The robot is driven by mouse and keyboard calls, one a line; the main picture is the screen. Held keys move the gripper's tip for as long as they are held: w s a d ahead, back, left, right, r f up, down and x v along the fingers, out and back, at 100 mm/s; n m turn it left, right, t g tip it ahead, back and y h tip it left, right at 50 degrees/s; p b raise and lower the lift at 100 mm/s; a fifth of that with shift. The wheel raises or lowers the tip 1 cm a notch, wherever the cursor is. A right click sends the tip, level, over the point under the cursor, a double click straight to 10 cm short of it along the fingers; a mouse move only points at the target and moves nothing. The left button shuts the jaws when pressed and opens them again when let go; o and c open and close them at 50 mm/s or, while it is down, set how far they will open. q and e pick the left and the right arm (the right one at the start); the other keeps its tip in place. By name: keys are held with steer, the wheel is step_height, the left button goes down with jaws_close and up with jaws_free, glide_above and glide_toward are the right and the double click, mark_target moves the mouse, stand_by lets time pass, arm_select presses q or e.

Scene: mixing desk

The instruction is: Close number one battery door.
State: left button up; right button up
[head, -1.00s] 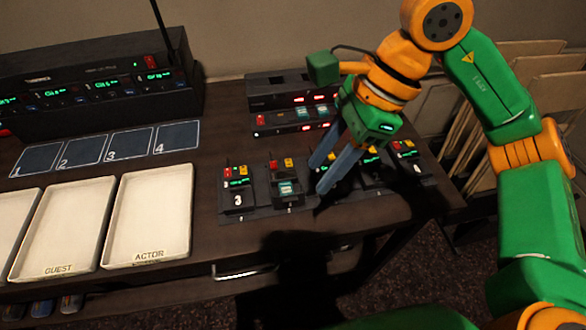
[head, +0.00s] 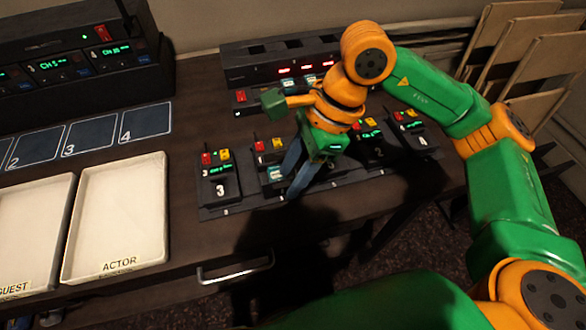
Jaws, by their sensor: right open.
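Several black bodypacks stand in a row on a low rack (head: 250,206) on the desk. The left one is pack 3 (head: 220,187); pack 2 (head: 372,150) and pack 4 (head: 415,137) stand at the right. The second pack from the left (head: 262,160) shows a teal-labelled part where the others show a dark numbered front; its number is not readable. My right gripper (head: 289,190) is open, fingers pointing down, just in front and right of that pack. Whether it touches cannot be told. The gripper hides the middle of the row. My left gripper is out of view.
A charger unit (head: 250,75) with red displays stands behind the row. Two white trays, one marked ACTOR (head: 118,220), and numbered dark squares (head: 90,136) lie left. A dark receiver rack (head: 70,60) is at the back left. A drawer handle (head: 235,273) is on the desk front.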

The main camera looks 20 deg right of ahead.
jaws_close()
steer(key=shift+w+r, duration=0.1)
steer(key=shift+w, duration=0.05)
stand_by(0.5)
steer(key=shift+w+r+g+p, duration=0.2)
steer(key=shift+w+g+p, duration=0.25)
steer(key=shift+g+p, duration=0.45)
steer(key=shift+w+m+g+p, duration=0.3)
steer(key=shift+w+g+p, duration=0.25)
steer(key=shift+g, duration=0.15)
steer(key=shift+w+f+m+g+p, duration=0.25)
steer(key=shift+w+g, duration=0.25)
steer(key=shift+g, duration=0.3)
steer(key=shift+w+f+m+g+p, duration=0.15)
steer(key=shift+w+g+p, duration=0.1)
steer(key=shift+w+g, duration=0.4)
steer(key=shift+g, duration=0.25)
